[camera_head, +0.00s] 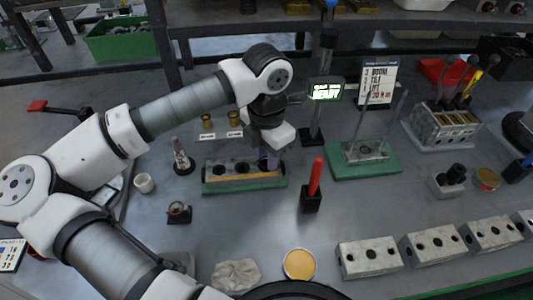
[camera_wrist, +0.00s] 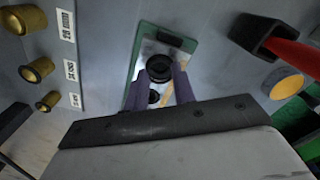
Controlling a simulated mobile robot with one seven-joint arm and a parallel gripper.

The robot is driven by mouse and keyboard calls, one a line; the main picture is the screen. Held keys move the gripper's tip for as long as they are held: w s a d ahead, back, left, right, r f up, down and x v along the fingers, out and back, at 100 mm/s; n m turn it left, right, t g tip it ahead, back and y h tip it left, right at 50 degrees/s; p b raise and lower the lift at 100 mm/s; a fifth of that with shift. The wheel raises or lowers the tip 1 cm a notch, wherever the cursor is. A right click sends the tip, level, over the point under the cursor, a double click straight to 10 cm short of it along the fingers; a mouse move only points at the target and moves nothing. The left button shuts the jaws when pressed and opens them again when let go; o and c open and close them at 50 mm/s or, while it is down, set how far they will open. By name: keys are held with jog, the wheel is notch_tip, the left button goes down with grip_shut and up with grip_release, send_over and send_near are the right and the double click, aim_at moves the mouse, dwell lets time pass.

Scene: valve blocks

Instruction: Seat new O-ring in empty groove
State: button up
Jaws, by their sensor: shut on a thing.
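The metal valve block (camera_head: 228,181) lies on a green mat (camera_head: 245,188), with dark round bores in its top and an orange strip along its front. My gripper (camera_head: 268,160) points down over the block's right end. In the wrist view, my gripper's purple fingers (camera_wrist: 158,86) are shut on a black O-ring (camera_wrist: 160,68), seen close over the block. Another dark round opening (camera_wrist: 153,97) shows between the fingers. I cannot tell whether the ring touches the block, and the groove under it is hidden.
A red-handled tool stands in a black holder (camera_head: 311,200) to the right of the block. A green-based fixture (camera_head: 363,165) with upright rods is further right. Brass fittings (camera_head: 207,122) stand behind. Several grey valve blocks (camera_head: 368,260) line the front right.

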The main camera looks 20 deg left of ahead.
jog(key=o, duration=0.8)
jog(key=shift+o, duration=0.3)
jog(key=o, duration=0.6)
jog(key=shift+r+p, duration=2.3)
jog(key=shift+r, duration=2.25)
jog(key=shift+s+f, duration=0.1)
